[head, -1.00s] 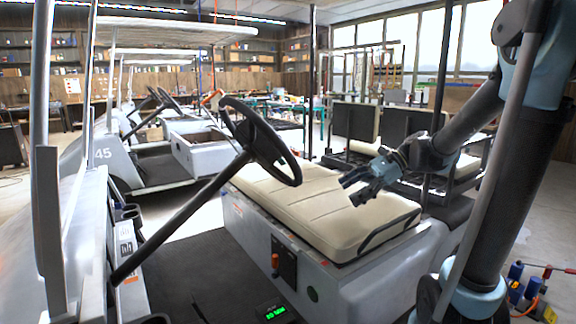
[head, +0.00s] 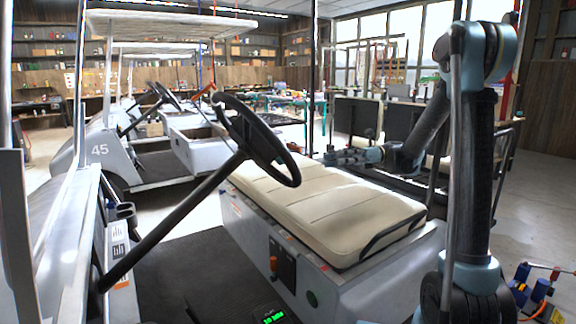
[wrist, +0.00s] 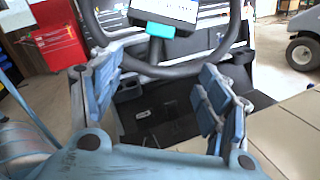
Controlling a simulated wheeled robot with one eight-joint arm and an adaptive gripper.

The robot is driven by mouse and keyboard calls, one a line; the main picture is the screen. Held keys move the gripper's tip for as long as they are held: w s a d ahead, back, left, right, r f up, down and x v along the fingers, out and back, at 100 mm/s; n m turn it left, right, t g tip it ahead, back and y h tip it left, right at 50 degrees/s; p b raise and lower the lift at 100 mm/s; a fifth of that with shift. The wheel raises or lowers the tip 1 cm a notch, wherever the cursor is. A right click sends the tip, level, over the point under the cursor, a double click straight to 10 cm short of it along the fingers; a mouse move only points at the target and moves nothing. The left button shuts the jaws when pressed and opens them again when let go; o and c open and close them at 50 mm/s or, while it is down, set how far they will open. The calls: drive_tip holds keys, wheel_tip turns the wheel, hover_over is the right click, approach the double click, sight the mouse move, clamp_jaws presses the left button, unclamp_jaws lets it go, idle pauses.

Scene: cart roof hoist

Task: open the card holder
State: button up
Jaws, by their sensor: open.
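My gripper (head: 345,157) is open and empty above the beige seat, its fingers pointing left toward the steering wheel (head: 262,145). In the wrist view its two blue-grey finger pads (wrist: 160,95) stand wide apart, with the wheel rim (wrist: 160,72) beyond them. A white panel with dark markings (wrist: 165,10) and a teal piece (wrist: 160,30) at its lower edge show at the top, within the wheel's outline. It may be the card holder; the picture cuts it off, and I cannot tell whether it is open. In the head view I cannot make out a card holder for certain.
The cart's beige seat (head: 330,205) lies below my gripper. The slanted steering column (head: 170,232) crosses the footwell. A dash with cup holders and labels (head: 118,240) is at left. A roof post (head: 314,80) stands behind the seat. Other carts stand beyond.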

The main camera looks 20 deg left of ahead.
drive_tip(key=x, duration=1.7)
drive_tip(key=shift+s+a, duration=0.2)
drive_tip(key=shift+s, duration=0.05)
drive_tip(key=c, duration=1.5)
